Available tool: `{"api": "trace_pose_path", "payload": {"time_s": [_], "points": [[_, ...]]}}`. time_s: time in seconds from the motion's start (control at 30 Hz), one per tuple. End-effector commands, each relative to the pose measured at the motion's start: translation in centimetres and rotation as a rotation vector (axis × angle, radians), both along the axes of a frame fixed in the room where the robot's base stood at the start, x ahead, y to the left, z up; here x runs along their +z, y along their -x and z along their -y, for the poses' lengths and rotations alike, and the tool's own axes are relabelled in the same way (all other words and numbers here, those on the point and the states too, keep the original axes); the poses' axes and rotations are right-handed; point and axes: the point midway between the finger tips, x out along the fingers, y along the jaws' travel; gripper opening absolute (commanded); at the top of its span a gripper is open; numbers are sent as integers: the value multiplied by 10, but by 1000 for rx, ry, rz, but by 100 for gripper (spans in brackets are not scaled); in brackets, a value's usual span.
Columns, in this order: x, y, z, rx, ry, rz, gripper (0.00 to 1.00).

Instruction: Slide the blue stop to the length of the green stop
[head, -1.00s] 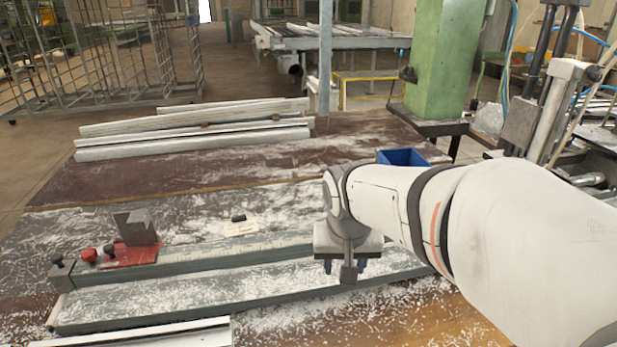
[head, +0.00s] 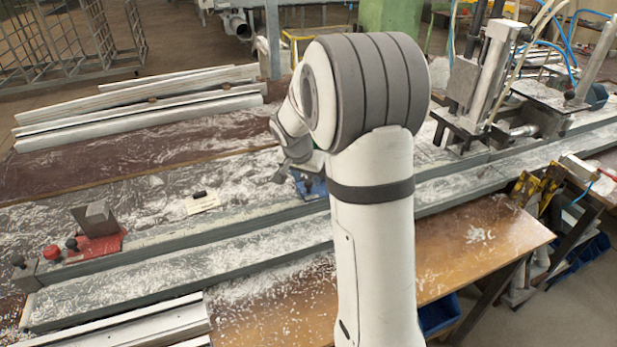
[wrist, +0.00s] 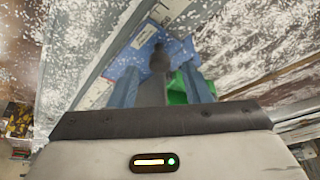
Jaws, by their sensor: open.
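The blue stop shows in the wrist view as a flat blue plate (wrist: 181,48) on the rail, with a dark upright knob (wrist: 159,59). In the head view a bit of the blue stop (head: 317,190) shows beside my arm. My gripper (wrist: 160,82) is open, with one finger on each side of the knob; I cannot tell whether either touches it. The green stop (wrist: 178,88) is close by on the right in the wrist view, partly covered by the finger and gripper body. In the head view my arm hides the green stop.
A red stop (head: 95,247) with a grey angled block (head: 95,218) sits at the rail's left end. A small label card (head: 202,204) lies behind the rail. White profiles (head: 140,115) lie at the back. A clamp unit (head: 480,85) stands at right. Shavings cover the bench.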

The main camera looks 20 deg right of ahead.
Motion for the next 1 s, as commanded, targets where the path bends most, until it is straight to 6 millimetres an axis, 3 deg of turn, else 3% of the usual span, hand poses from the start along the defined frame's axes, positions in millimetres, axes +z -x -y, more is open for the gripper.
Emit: {"api": "trace_pose_path", "payload": {"time_s": [0.2, 0.47, 1.0], "points": [[-16, -5, 5, 1, 0, 0, 44], [-17, -5, 6, 0, 0, 0, 44], [-17, -4, 6, -1, 0, 0, 0]]}}
